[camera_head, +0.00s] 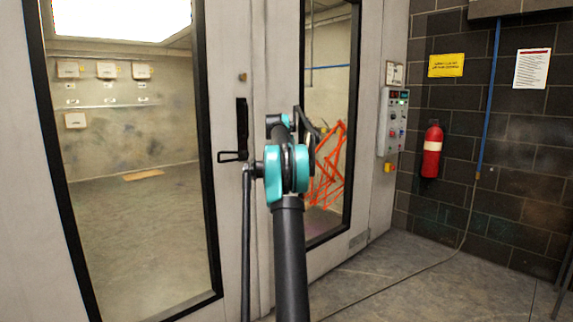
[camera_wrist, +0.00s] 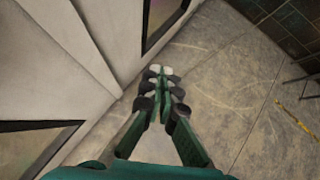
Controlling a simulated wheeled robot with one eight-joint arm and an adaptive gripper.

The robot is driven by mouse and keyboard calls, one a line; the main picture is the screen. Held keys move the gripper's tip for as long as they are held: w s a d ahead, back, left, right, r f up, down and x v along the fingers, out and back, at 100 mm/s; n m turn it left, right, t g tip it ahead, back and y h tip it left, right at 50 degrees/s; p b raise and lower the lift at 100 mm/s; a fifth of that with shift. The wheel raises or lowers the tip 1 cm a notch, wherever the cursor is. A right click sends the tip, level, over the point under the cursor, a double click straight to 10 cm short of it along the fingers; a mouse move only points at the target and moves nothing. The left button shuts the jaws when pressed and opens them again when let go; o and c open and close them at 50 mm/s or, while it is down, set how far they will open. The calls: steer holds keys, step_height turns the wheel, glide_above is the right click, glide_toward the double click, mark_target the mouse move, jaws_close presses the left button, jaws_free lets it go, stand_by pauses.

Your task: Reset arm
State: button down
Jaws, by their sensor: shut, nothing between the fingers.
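My arm rises in the head view in front of the spray booth's double doors, with a teal joint near the middle of the picture. My gripper (camera_wrist: 160,78) shows in the wrist view, pointing down over the concrete floor. Its green fingers are together and nothing is between them. In the head view my arm hides part of the doors, and I cannot make out the fingertips there. The left door (camera_head: 228,60) has a large window and a black handle (camera_head: 236,156). The right door (camera_head: 368,120) stands beside it, and both look closed.
A control panel (camera_head: 392,122) is at the booth's right edge. A red fire extinguisher (camera_head: 432,152) hangs on the dark block wall, near a blue pipe (camera_head: 489,100). A thin hose (camera_head: 420,268) runs along the floor. Orange framework (camera_head: 328,170) shows through the right window. Floor at right is mostly clear.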

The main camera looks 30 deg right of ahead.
steer(key=s+a+f+m+y, duration=0.1)
steer(key=s+a+f+m, duration=0.35)
steer(key=s+a, duration=0.35)
steer(key=s+a+f+m+y, duration=0.1)
steer(key=s+a+f+m, duration=0.35)
steer(key=s+a, duration=0.4)
steer(key=s+a+f+m+y, duration=0.1)
steer(key=s+a+f+m, duration=0.4)
steer(key=a, duration=0.6)
steer(key=s+a+f+m+y, duration=0.1)
steer(key=s+a+f+m, duration=0.3)
steer(key=s, duration=0.7)
steer(key=s+a+f+m+g+y, duration=0.1)
steer(key=s+a+f+m, duration=0.3)
steer(key=s+f, duration=0.5)
steer(key=s+a+f+m+g+y, duration=0.1)
steer(key=s+a+f+m, duration=0.3)
steer(key=s, duration=0.9)
steer(key=a+f, duration=0.2)
steer(key=a, duration=0.1)
steer(key=shift+s+f+m, duration=0.15)
steer(key=shift+s+m, duration=0.2)
steer(key=shift+m, duration=0.05)
